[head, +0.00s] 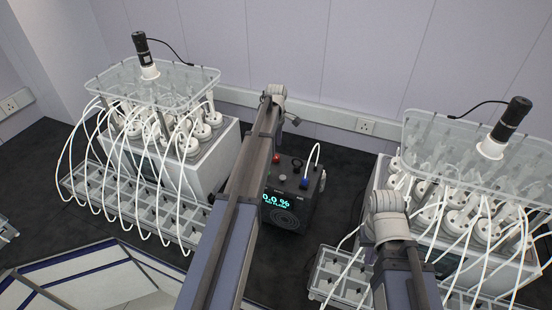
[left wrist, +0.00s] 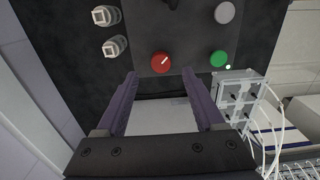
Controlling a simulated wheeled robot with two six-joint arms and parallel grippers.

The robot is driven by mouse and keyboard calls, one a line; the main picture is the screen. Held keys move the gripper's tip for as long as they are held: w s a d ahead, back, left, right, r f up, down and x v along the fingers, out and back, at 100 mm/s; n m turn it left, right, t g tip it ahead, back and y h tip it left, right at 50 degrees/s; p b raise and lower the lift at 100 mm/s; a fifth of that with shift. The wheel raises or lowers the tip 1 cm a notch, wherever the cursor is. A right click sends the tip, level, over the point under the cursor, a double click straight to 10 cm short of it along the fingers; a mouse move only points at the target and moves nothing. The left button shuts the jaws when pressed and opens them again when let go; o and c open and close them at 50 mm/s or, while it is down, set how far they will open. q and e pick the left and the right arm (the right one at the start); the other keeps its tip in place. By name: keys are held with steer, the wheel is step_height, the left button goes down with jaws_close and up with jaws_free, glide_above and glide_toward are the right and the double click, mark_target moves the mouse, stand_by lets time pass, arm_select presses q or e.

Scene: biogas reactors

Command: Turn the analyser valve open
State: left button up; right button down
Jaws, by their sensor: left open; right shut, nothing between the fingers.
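The analyser (head: 290,205) is a black box with a lit display reading 0.0 %, on the dark bench between two reactor units. A red round knob with a white pointer mark, apparently its valve (left wrist: 161,62), shows on the black panel in the left wrist view. The pointer slants up to the right. In the head view the red knob (head: 277,158) is small beside my left arm. My left gripper (left wrist: 160,75) is open, its two purple fingers on either side just short of the knob in the picture. Contact cannot be told. My right gripper's fingers are out of sight.
A green button (left wrist: 218,58) and a grey button (left wrist: 225,12) sit right of the knob; two pale fittings (left wrist: 115,46) sit left. Reactor units with white tubes stand left (head: 205,165) and right (head: 510,270) of the analyser.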

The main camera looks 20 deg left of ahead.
mark_target(276, 157)
arm_select(q)
step_height(276, 157, down, 5)
steer(key=b, duration=0.4)
steer(key=shift+f, duration=0.1)
steer(key=shift+s, duration=0.1)
jaws_close()
stand_by(0.3)
